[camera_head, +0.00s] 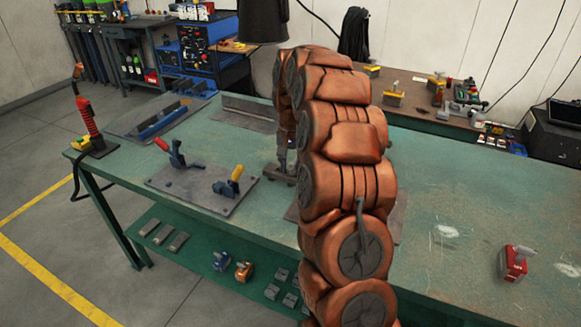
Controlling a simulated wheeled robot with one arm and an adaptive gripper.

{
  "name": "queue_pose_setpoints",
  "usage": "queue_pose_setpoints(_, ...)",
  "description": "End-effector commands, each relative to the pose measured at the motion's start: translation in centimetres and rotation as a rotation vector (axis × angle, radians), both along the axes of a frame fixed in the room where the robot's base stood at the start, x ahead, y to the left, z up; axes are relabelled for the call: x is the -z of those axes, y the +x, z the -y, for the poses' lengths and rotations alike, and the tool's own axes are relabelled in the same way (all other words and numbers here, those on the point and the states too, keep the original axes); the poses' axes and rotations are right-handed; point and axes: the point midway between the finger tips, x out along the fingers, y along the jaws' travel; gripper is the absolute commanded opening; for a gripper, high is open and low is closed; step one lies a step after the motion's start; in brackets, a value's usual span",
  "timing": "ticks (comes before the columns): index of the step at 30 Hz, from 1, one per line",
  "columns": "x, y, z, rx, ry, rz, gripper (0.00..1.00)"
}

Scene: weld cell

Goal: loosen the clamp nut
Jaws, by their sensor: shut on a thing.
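My copper-coloured arm crosses the middle of the head view and hides much of the bench behind it. Only part of my gripper (286,168) shows, low over the green bench, left of the arm links. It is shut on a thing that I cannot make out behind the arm. I cannot pick out the clamp nut. A grey plate (200,203) left of the gripper bears a clamp with a red handle (170,152) and a clamp with a yellow handle (230,183). Another grey plate (396,226) is mostly hidden behind my arm.
The green bench (460,185) is mostly clear on the right, with a small red tool (514,263) near its front. A red torch (88,125) stands at the left corner. A blue vise-like part (160,122) lies behind. A lower shelf (190,250) holds several small parts.

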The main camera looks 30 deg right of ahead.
Motion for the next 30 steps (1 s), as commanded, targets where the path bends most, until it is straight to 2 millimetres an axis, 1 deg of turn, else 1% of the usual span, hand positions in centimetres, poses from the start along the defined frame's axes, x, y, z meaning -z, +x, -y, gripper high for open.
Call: queue_pose_setpoints(30, -0.2, 0.14, -0.03, -0.965, -0.002, 0.005, 0.0)
